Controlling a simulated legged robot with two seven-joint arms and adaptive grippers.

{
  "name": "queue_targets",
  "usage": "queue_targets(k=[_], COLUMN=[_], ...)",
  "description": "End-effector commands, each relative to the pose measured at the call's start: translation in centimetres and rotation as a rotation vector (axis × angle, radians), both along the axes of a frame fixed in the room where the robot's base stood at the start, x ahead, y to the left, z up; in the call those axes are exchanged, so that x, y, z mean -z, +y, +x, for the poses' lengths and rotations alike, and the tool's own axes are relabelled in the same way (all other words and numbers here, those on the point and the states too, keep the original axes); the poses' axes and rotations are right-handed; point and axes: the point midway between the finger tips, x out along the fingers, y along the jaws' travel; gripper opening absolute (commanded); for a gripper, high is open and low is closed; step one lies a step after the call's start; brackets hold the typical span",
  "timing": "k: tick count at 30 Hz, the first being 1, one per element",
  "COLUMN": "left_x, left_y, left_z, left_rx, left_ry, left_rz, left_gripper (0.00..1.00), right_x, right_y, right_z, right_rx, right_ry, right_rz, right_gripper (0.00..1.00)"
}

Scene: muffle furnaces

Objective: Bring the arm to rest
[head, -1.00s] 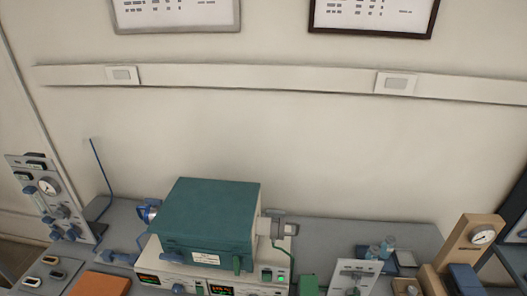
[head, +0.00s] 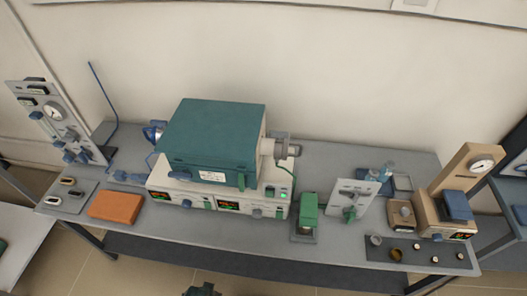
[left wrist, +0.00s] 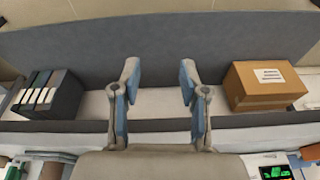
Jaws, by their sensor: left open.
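My left gripper (left wrist: 160,78) shows in the left wrist view with its two blue-padded fingers apart and nothing between them. Beyond the fingers is a pale shelf surface with a grey panel behind it. A small dark part (head: 203,290) shows at the bottom edge of the head view; I cannot tell whether it belongs to one of my grippers. My right gripper is not in view.
In the head view, a bench (head: 330,240) carries a teal-topped furnace (head: 212,135), an orange block (head: 116,207), a gauge panel (head: 58,122) and small instruments. The wrist view shows a cardboard box (left wrist: 265,87) and dark binders (left wrist: 45,92).

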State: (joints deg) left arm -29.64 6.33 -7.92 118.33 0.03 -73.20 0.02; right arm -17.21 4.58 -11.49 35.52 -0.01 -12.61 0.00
Motion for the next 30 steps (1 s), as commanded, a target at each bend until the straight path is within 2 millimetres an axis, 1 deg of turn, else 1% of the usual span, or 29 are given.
queue_targets(k=[1,2,4,5,6,7,8,9,11,12,14,15,18,21,22,25,30], left_x=[2.1,3.3,6.6,8.3,10.6,12.4,14.2,16.5,19.7,21.7,24.2,25.5,27.9,29.2,29.4,29.8,29.9], left_y=[0.0,0.0,0.1,0.1,0.2,0.3,0.4,0.6,0.9,1.1,1.5,1.8,2.5,3.1,3.2,3.4,3.5], left_z=[-0.3,-0.4,-1.0,-1.4,-2.1,-2.8,-3.6,-4.8,-6.9,-8.5,-11.0,-12.6,-16.3,-19.0,-19.6,-20.8,-21.1], left_rx=[0.001,0.002,0.005,0.006,0.008,0.009,0.011,0.013,0.017,0.020,0.024,0.025,0.030,0.034,0.035,0.037,0.037], left_ry=[0.015,0.020,0.033,0.041,0.051,0.059,0.069,0.079,0.095,0.106,0.122,0.131,0.148,0.161,0.164,0.167,0.168], left_rz=[0.002,0.002,0.003,0.004,0.005,0.006,0.007,0.008,0.010,0.012,0.014,0.016,0.018,0.020,0.021,0.022,0.022], left_gripper=[0.44,0.44,0.44,0.44,0.44,0.44,0.44,0.44,0.44,0.44,0.44,0.44,0.44,0.44,0.44,0.44,0.44], right_x=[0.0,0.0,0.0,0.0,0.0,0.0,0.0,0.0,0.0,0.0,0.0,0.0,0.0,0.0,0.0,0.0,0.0], right_y=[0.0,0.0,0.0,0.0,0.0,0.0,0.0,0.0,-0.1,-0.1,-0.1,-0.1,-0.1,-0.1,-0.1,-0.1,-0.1], right_z=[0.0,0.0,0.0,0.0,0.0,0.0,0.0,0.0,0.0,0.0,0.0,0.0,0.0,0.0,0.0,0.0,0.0], right_rx=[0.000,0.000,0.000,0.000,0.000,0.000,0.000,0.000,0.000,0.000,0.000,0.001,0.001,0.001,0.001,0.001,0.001], right_ry=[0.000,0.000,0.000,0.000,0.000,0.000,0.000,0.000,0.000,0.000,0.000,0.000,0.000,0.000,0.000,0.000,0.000], right_rz=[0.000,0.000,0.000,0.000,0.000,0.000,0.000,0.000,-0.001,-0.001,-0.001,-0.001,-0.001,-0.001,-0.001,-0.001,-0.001], right_gripper=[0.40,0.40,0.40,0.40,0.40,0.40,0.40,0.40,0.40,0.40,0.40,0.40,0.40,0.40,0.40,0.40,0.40])
